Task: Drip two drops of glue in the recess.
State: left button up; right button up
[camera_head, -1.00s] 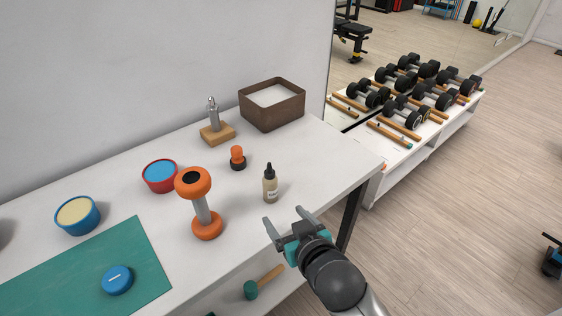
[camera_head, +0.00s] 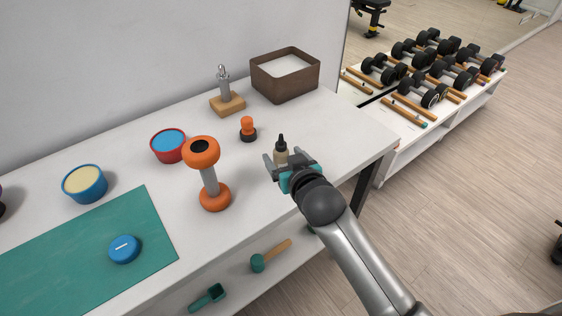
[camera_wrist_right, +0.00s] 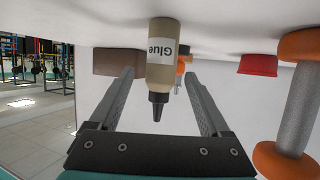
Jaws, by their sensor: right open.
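The glue bottle (camera_head: 281,158), tan with a black nozzle, stands upright on the white table. Its lower part is hidden by my right gripper (camera_head: 286,163). In the right wrist view, which is upside down, the glue bottle (camera_wrist_right: 161,50) with its "Glue" label shows between the fingers of my right gripper (camera_wrist_right: 159,76), with gaps on both sides. The gripper is open. An orange and grey dumbbell (camera_head: 209,180) stands on end left of the gripper, with a dark round recess (camera_head: 202,145) in its top. My left gripper is not in view.
A small orange and black piece (camera_head: 248,130) stands behind the bottle. A blue disc (camera_head: 124,250) lies on the green mat (camera_head: 60,262).

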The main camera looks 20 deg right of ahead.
aim_at(279, 155)
jog(key=x, duration=0.2)
jog(key=b+x, duration=0.1)
jog(key=shift+w+f, duration=0.15)
jog(key=shift+f, duration=0.35)
jog(key=shift+b+x, duration=0.4)
jog(key=shift+x, duration=0.4)
jog(key=shift+a, duration=0.1)
jog(key=shift+r, duration=0.1)
grip_shut()
